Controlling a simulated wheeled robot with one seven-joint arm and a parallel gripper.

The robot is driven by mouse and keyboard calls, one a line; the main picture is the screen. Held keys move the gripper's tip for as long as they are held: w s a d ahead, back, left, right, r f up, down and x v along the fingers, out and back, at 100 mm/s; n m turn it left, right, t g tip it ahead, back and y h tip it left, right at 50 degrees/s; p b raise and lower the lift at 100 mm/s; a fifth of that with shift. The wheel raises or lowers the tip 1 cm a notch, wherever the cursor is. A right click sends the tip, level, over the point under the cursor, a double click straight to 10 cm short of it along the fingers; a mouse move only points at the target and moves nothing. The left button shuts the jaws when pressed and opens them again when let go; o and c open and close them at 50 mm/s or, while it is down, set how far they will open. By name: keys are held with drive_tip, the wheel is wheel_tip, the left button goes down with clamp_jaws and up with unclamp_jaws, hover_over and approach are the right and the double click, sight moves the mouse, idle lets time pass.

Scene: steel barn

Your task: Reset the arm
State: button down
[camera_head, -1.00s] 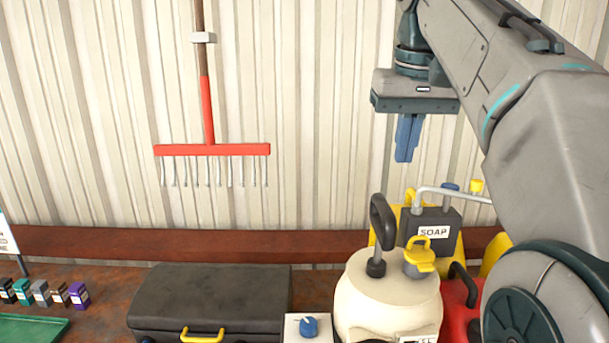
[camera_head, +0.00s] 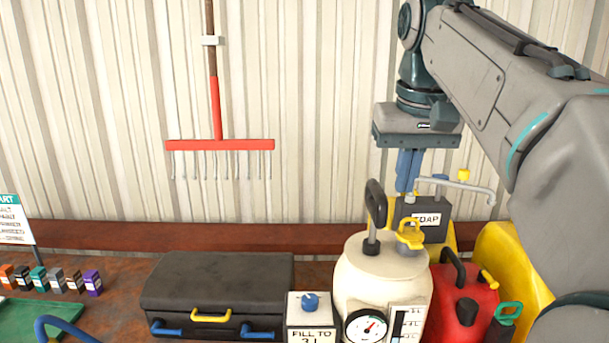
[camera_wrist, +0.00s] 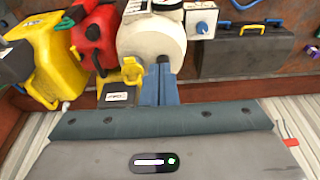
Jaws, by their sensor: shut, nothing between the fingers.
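My gripper (camera_head: 408,171) hangs fingers-down at the right of the head view, in front of the corrugated wall. Its blue fingers are together and hold nothing. In the head view the fingertips overlap the top of the black SOAP container (camera_head: 434,224). In the wrist view the blue fingers (camera_wrist: 159,88) lie side by side, close to the cream sprayer tank (camera_wrist: 151,40) and the SOAP container (camera_wrist: 118,95). I cannot tell the exact gap to them.
The cream tank (camera_head: 381,283) with a gauge, a red can (camera_head: 465,300) and yellow containers (camera_head: 512,262) crowd the right. A "FILL TO 3L" box (camera_head: 310,318), black case (camera_head: 218,284) and small coloured boxes (camera_head: 57,280) stand left. A red rake (camera_head: 220,145) hangs on the wall.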

drive_tip(key=s+f+b, duration=0.2)
drive_tip(key=s+f, duration=0.4)
drive_tip(key=f, duration=1.1)
drive_tip(key=s+f+t+b, duration=0.1)
drive_tip(key=s+f+b, duration=0.2)
drive_tip(key=f, duration=1.4)
drive_tip(key=s, duration=0.4)
drive_tip(key=shift+s+f, duration=0.15)
drive_tip(key=shift+s, duration=0.05)
